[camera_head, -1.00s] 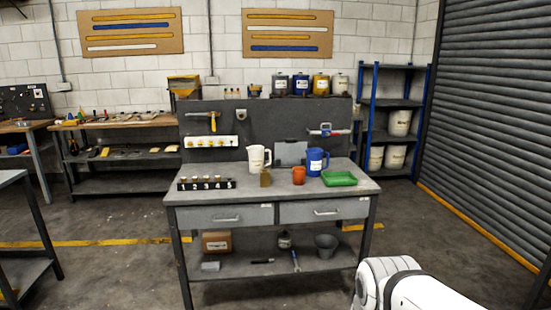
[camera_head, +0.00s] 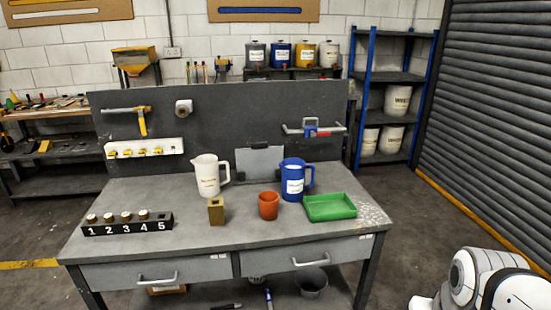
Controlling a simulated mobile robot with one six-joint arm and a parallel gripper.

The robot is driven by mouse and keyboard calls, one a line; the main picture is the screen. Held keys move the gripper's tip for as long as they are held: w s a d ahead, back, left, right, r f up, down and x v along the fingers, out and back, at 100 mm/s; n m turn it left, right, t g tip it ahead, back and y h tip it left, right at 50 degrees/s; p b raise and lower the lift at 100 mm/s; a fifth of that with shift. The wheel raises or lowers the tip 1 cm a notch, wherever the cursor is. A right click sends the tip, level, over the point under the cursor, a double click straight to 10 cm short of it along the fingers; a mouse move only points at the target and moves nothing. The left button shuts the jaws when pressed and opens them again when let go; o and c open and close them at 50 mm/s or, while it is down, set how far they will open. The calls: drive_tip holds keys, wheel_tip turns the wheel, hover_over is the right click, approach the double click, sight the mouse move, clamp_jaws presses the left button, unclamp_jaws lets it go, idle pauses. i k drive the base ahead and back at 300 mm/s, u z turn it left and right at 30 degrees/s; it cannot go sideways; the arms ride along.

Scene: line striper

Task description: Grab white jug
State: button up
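The white jug (camera_head: 207,178) stands upright on the grey workbench (camera_head: 190,237), left of the middle, with its handle to the right. It has a label on its front. A small brass-coloured block (camera_head: 216,212) stands just in front of it. A blue jug (camera_head: 293,182) with a white label stands further right. My gripper is not in view; only a white part of my arm shows at the lower right, well away from the white jug.
An orange cup (camera_head: 269,206) and a green tray (camera_head: 330,207) stand to the right on the bench. A numbered black rack (camera_head: 127,228) with several small jars is at the left. A grey back panel (camera_head: 230,125) rises behind. Bare bench top lies along the front.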

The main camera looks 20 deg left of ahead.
sight(205, 166)
drive_tip(key=u, duration=0.55)
drive_tip(key=i, duration=1.2)
drive_tip(key=u, duration=1)
drive_tip(key=k, duration=0.75)
drive_tip(key=u, duration=0.15)
drive_tip(key=i, duration=1.35)
drive_tip(key=z, duration=0.05)
